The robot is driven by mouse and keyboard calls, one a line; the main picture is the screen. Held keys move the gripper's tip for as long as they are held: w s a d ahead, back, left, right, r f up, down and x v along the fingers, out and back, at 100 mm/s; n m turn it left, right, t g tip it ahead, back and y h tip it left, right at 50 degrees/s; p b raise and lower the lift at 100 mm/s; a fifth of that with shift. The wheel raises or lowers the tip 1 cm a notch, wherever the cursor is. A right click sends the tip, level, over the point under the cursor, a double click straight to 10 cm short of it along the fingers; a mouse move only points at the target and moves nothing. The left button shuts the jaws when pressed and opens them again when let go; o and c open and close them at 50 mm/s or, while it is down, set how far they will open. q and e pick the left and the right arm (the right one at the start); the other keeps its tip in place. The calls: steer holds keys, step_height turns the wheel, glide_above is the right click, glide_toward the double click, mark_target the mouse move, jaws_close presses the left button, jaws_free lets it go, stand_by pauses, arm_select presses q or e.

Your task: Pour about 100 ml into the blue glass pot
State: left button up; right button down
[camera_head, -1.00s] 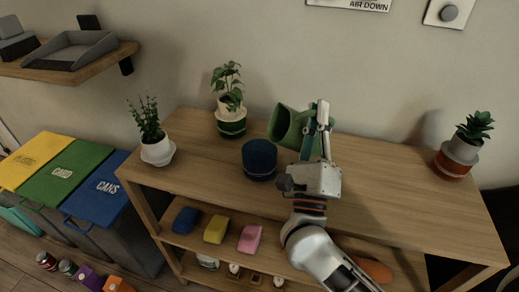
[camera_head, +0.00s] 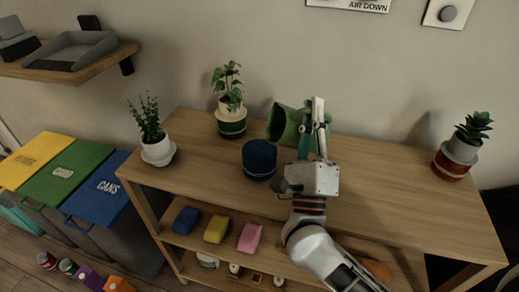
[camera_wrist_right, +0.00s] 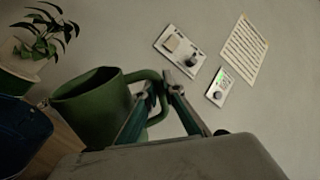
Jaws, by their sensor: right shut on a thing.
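The blue glass pot (camera_head: 259,160) stands upright on the wooden shelf top, left of my right gripper. It also shows at the left edge of the right wrist view (camera_wrist_right: 22,138). My right gripper (camera_head: 312,128) is shut on the handle of a green jug (camera_head: 284,122). The jug is held above the shelf top, tilted with its open mouth toward the left, up and to the right of the pot. In the right wrist view the green jug (camera_wrist_right: 95,108) shows its dark mouth and its handle between the fingers. No liquid stream is visible. My left gripper is not in view.
A leafy plant (camera_head: 229,100) in a white and green pot stands behind the blue pot. A small plant (camera_head: 154,140) is at the left end, and a succulent (camera_head: 462,146) at the right end.

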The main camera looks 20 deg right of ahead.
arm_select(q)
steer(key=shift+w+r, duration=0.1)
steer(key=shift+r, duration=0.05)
arm_select(e)
steer(key=shift+a+r+n+t+y, duration=0.3)
steer(key=shift+a+r+n+t, duration=0.15)
steer(key=shift+n, duration=0.25)
stand_by(0.5)
steer(key=shift+a+n+y, duration=0.15)
steer(key=shift+n+y, duration=0.25)
steer(key=shift+y, duration=0.1)
steer(key=shift+a+r+n+t+y, duration=0.2)
steer(key=shift+a+n+t+y, duration=0.1)
steer(key=shift+n+t, duration=0.25)
